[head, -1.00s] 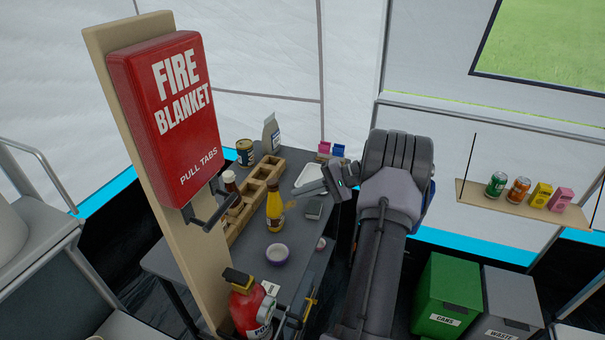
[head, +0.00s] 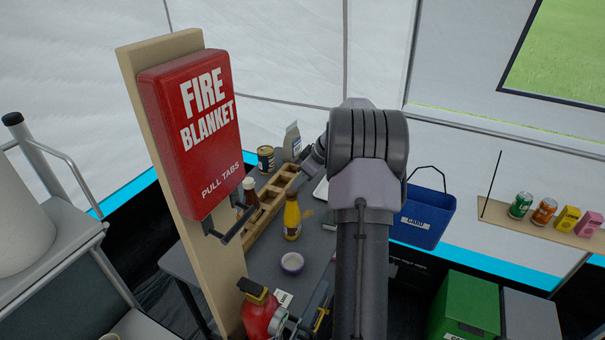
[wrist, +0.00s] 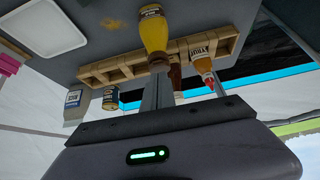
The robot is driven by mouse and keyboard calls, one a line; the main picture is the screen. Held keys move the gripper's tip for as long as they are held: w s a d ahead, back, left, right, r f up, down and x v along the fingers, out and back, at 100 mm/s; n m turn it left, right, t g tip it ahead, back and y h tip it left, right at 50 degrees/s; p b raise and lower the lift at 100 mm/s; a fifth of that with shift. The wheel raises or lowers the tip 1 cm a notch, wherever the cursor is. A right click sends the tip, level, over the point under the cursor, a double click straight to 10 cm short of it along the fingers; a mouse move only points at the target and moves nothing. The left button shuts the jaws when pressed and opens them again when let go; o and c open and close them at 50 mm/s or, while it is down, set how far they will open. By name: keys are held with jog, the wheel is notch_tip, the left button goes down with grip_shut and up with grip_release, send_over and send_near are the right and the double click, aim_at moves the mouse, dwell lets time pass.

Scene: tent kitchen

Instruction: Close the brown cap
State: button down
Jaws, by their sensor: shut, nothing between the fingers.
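A yellow bottle (head: 292,220) stands upright on the grey table, with a small brown cap (head: 291,195) at its top. In the wrist view the scene is upside down; the yellow bottle (wrist: 153,28) hangs at top centre, its brown cap (wrist: 158,63) just beyond my fingertips. My gripper (wrist: 159,78) is shut, its fingers lined up with that cap and partly covering it. I cannot tell whether they touch it, or whether the cap is open. In the head view my arm hides most of the gripper.
A wooden rack (head: 272,200) runs behind the bottle, with a dark bottle (head: 251,188) at it. A tin (head: 265,158) and a pale carton (head: 291,142) stand at the back. A purple-rimmed bowl (head: 292,262) is in front. A post with a fire blanket box (head: 190,130) rises at left.

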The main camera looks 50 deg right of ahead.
aim_at(296, 201)
jog(key=shift+s+f, duration=0.25)
jog(key=shift+f, duration=0.5)
jog(key=f+b, duration=0.1)
jog(key=b, duration=0.1)
jog(key=s+f+b, duration=0.1)
jog(key=shift+s+d+f+b, duration=0.1)
jog(key=shift+f+b, duration=0.2)
jog(key=shift+b, duration=0.1)
jog(key=shift+r, duration=0.1)
